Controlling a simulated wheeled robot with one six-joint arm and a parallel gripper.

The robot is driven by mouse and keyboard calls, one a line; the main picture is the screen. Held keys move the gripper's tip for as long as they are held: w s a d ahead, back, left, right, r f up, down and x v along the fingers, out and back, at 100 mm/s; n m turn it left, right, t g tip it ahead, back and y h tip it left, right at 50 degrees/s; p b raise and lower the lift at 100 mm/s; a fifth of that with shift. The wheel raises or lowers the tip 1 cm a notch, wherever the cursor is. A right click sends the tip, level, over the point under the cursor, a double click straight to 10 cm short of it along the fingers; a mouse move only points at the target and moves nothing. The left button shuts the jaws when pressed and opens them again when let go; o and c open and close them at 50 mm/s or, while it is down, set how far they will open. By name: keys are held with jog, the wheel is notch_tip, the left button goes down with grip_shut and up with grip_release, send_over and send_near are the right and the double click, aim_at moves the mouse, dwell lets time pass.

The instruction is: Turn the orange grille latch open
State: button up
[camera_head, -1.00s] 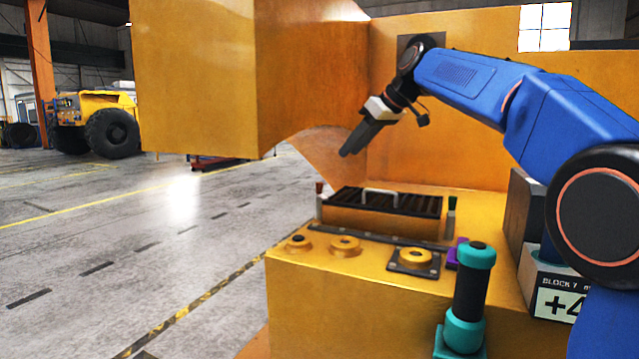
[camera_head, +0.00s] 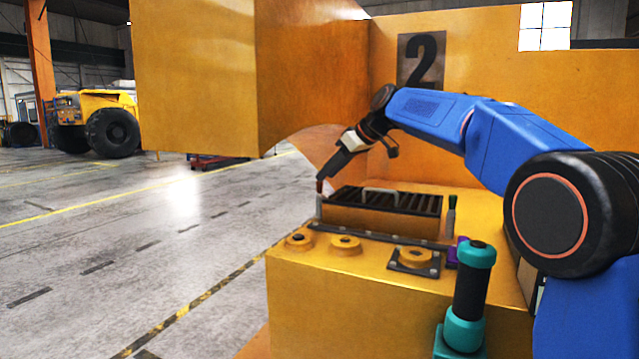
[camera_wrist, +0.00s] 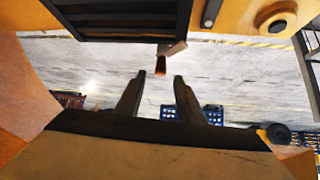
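The orange grille latch (camera_wrist: 160,66) is a small orange-brown tab at the corner of the grille. In the head view it shows as a thin upright piece (camera_head: 319,187) at the grille's left end, partly behind my fingertips. The dark slatted grille (camera_head: 420,203) has a pale handle and sits on the yellow block. My gripper (camera_head: 323,178) is just above the latch, pointing down and to the left. In the wrist view my gripper (camera_wrist: 157,77) has its two fingers apart, with the latch beyond and between the tips. Nothing is between the fingers; contact is not visible.
A dark green latch (camera_head: 451,212) stands at the grille's right end. Round yellow caps (camera_head: 345,245) line the block's front. A teal and black cylinder (camera_head: 468,290) stands at front right. A large yellow casting (camera_head: 195,80) overhangs at upper left; a yellow wall (camera_head: 470,40) rises behind.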

jog(key=shift+x, duration=2.7)
grip_shut()
